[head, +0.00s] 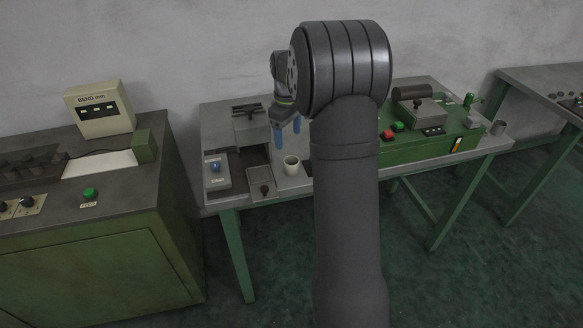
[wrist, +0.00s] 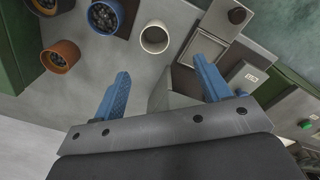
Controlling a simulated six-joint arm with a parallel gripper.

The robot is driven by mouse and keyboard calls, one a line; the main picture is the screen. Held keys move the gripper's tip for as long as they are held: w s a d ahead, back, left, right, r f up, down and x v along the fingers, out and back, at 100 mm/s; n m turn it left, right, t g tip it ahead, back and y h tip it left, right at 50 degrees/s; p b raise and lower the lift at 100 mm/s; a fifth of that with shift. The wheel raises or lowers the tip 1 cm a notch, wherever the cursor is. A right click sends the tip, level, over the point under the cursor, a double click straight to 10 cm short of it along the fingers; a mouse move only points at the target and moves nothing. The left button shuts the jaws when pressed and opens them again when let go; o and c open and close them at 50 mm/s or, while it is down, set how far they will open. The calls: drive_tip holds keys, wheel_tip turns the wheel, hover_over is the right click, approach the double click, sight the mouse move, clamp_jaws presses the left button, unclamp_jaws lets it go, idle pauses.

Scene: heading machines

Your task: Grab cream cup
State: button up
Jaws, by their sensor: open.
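The cream cup (head: 291,168) stands upright on the grey table, just left of my arm in the head view. In the wrist view the cream cup (wrist: 154,39) is seen from above; it looks empty. My gripper (head: 287,138) has blue fingers and hangs above and behind the cup in the head view. In the wrist view my gripper (wrist: 160,68) is open and empty. The cup lies beyond the fingertips, roughly between their lines, and is not touched.
Close beside the cream cup are a blue cup (wrist: 105,17) and an orange cup (wrist: 60,56), both holding dark pieces. A metal tray (wrist: 211,36) lies on the cup's other side. A green machine (head: 425,137) stands right of my arm.

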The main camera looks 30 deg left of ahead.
hover_over(291, 161)
drive_tip(key=s, duration=0.3)
drive_tip(key=f, duration=0.6)
drive_tip(key=shift+w+d+f, duration=0.2)
drive_tip(key=shift+d+f, duration=0.05)
drive_tip(key=shift+d, duration=0.05)
drive_tip(key=shift+w+d+f, duration=0.15)
drive_tip(key=shift+w+f, duration=0.05)
drive_tip(key=shift+f, duration=1.15)
drive_tip(key=shift+w+d+f, duration=0.1)
drive_tip(key=shift+w+f, duration=0.1)
drive_tip(key=shift+f, duration=1.1)
drive_tip(key=c, duration=1.1)
drive_tip(key=shift+r, duration=0.1)
